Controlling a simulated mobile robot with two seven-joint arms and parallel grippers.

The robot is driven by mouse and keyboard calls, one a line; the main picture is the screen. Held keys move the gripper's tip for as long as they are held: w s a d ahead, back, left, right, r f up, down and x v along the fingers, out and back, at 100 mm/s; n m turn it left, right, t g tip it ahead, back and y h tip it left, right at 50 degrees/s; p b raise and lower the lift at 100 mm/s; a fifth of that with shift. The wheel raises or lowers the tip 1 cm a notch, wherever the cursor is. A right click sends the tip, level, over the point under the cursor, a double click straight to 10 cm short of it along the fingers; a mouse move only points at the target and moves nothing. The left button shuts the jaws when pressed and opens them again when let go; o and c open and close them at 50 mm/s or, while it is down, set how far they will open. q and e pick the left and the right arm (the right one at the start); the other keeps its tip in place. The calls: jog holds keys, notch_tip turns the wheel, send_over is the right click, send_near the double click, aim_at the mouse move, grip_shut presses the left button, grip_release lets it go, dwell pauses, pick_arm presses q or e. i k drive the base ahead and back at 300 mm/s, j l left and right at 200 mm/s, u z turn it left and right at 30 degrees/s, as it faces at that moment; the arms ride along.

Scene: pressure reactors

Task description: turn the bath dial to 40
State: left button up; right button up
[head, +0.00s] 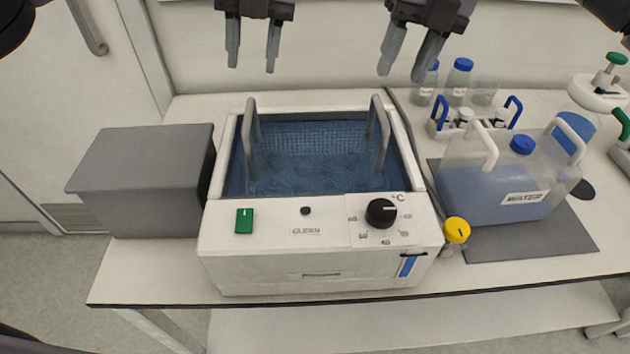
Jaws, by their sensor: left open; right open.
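The white water bath (320,269) stands on the bench in the middle, its blue-looking basin (315,150) open at the top, with two grey upright handles at its sides. The black bath dial (381,213) is on the right of its sloped front panel, ringed by number labels under a °C mark. The numbers are too small to read surely. A light pointer mark on the dial seems to face right. My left gripper (252,70) is open and empty above the basin's far edge. My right gripper (401,77) is open and empty, up and beyond the dial. Neither touches anything.
A green switch (244,221) shares the panel. A grey box (142,178) stands left of the bath. The space above the panel is clear.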

aim_at(381, 214)
jog(key=k, duration=1)
